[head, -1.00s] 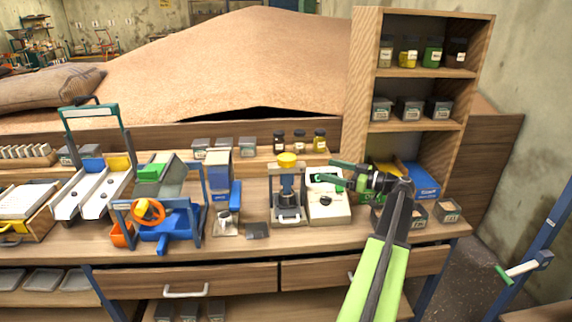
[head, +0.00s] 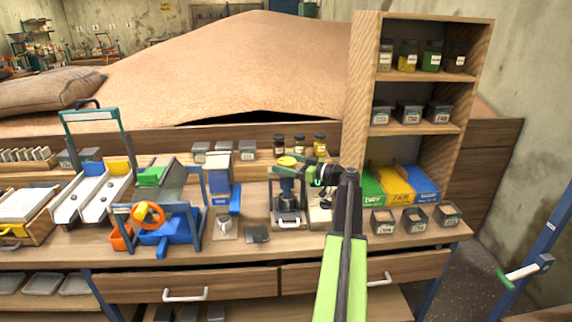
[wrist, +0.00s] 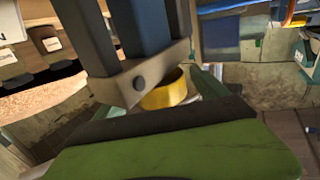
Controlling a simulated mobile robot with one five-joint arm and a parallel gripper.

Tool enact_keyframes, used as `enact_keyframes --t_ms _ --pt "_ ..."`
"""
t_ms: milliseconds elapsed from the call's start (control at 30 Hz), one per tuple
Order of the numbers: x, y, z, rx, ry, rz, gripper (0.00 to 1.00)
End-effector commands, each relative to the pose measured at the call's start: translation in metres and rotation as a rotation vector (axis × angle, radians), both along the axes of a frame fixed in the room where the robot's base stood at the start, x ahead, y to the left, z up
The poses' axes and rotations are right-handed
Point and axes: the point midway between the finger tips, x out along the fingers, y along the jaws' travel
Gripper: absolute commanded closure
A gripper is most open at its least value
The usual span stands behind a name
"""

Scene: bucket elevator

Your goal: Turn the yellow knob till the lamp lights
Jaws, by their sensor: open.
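The yellow knob (head: 287,160) sits on top of a small press-like stand (head: 288,218) on the bench. In the wrist view the knob (wrist: 166,91) shows beside a pale crossbar with a dark bolt, partly hidden by that bar. My gripper (head: 285,168) is open, with its green-tipped fingers at the knob in the head view. I cannot tell whether they touch it. I cannot make out a lit lamp.
Small jars (head: 299,143) stand on a ledge behind the stand. A blue dispenser (head: 220,180) and a blue frame with an orange wheel (head: 149,214) are to the left. Green, yellow and blue bags (head: 397,182) and a tall wooden shelf (head: 416,74) are to the right.

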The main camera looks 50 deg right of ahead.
Motion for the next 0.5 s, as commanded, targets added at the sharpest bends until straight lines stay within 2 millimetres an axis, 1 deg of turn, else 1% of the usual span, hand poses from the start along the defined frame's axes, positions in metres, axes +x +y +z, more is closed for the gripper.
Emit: enact_keyframes --t_ms 233,267,500 --pt "0.0010 0.0003 0.0000 0.000 0.000 0.000 0.17" --pt "0.0010 0.0003 0.0000 0.000 0.000 0.000 0.20" --pt "0.0007 0.0002 0.0000 0.000 0.000 0.000 0.51"
